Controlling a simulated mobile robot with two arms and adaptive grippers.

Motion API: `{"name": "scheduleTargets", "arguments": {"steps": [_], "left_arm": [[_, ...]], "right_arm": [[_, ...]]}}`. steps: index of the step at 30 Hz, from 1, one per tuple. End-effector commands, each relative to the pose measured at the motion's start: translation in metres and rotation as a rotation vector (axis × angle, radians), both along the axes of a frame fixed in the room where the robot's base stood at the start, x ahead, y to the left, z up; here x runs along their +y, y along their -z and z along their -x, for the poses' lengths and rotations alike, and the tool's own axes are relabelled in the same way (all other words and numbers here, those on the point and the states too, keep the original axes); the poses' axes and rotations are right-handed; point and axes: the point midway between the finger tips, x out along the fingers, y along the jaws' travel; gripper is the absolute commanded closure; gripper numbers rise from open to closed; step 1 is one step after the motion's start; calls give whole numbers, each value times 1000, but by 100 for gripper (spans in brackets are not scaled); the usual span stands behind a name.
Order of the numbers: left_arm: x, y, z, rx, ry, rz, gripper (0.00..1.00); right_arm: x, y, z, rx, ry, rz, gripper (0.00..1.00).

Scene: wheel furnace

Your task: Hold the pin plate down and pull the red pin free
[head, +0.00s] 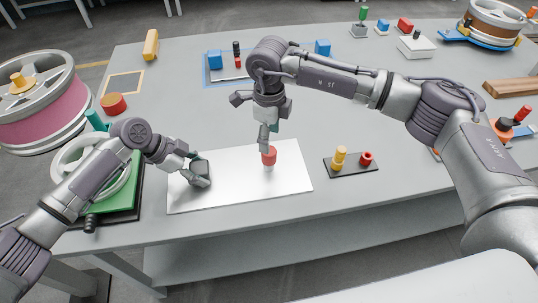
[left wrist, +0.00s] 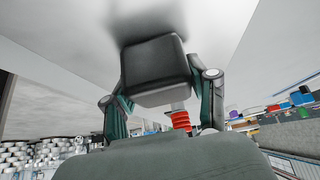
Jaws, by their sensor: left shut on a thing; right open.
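The pin plate (head: 235,193) is a flat white sheet on the grey table. The red pin (head: 269,153) stands upright on it, right of its middle, with a pale lower part. Red ribbed rings, probably the pin, show in the left wrist view (left wrist: 181,120). My left gripper (head: 200,173) is low over the plate's left part, shut on a dark block (left wrist: 155,70) that sits against the plate. My right gripper (head: 267,142) points down at the top of the red pin, open. Whether its fingers touch the pin is hard to tell.
A small dark board (head: 352,172) with a yellow and a red peg lies right of the plate. A green-based stand with a white ring (head: 85,165) lies left. A blue tray (head: 208,80) with blocks is behind.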

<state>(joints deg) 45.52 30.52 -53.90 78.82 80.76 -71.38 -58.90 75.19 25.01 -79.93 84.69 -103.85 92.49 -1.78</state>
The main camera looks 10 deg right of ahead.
Motion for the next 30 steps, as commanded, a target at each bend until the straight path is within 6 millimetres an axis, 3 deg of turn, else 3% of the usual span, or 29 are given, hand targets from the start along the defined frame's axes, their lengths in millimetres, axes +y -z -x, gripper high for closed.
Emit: {"name": "scheduleTargets", "arguments": {"steps": [12, 26, 30], "left_arm": [[0, 1, 0, 1, 0, -2, 100], [0, 1, 0, 1, 0, -2, 100], [0, 1, 0, 1, 0, -2, 100]], "right_arm": [[1, 56, 1, 3, 0, -2, 38], [1, 67, 0, 1, -1, -4, 38], [1, 66, 0, 1, -1, -4, 56]]}}
